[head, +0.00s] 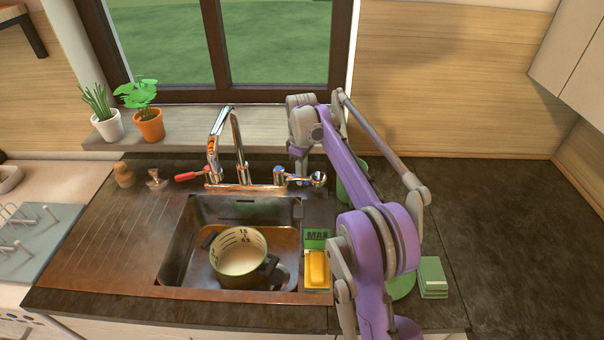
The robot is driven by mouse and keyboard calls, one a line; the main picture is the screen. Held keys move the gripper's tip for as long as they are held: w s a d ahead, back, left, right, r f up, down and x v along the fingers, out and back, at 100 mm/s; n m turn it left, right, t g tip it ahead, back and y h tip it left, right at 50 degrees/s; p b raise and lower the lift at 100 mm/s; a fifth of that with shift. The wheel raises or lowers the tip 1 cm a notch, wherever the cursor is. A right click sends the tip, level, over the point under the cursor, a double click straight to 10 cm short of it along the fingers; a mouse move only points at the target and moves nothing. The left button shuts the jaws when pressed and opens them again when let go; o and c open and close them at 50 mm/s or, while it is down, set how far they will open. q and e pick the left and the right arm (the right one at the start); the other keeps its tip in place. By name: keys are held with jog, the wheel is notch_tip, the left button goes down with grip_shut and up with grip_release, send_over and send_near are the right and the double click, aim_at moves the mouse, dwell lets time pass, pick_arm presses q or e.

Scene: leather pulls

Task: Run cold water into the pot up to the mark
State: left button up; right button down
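A dark pot (238,262) stands upright in the sink basin (190,240). Its pale inside wall has a printed scale, and its inside looks whitish; I cannot tell the water level. The metal tap (240,150) rises behind the basin. A red handle (190,175) is at its left and a blue-marked cold handle (279,173) at its right. I cannot make out a stream of water. My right gripper (298,160) points down just above and beside the cold handle's lever; its fingertips are too small to read, and I cannot tell whether they touch. My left gripper is out of view.
Green blocks (433,277) lie on the right counter, otherwise mostly clear. Potted plants (149,125) stand on the sill. A drying rack (25,230) is at left.

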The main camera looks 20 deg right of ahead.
jog(key=a+m, duration=0.1)
jog(key=m, duration=0.1)
jog(key=s+a+m, duration=0.1)
jog(key=shift+s+m, duration=0.15)
jog(key=shift+m, duration=0.25)
jog(key=c, duration=0.8)
grip_release()
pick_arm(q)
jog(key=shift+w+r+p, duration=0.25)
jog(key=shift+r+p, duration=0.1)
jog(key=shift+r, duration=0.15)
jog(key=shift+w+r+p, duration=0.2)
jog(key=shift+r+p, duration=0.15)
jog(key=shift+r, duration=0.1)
pick_arm(e)
notch_tip(320, 180, up, 11)
jog(key=shift+f, duration=0.1)
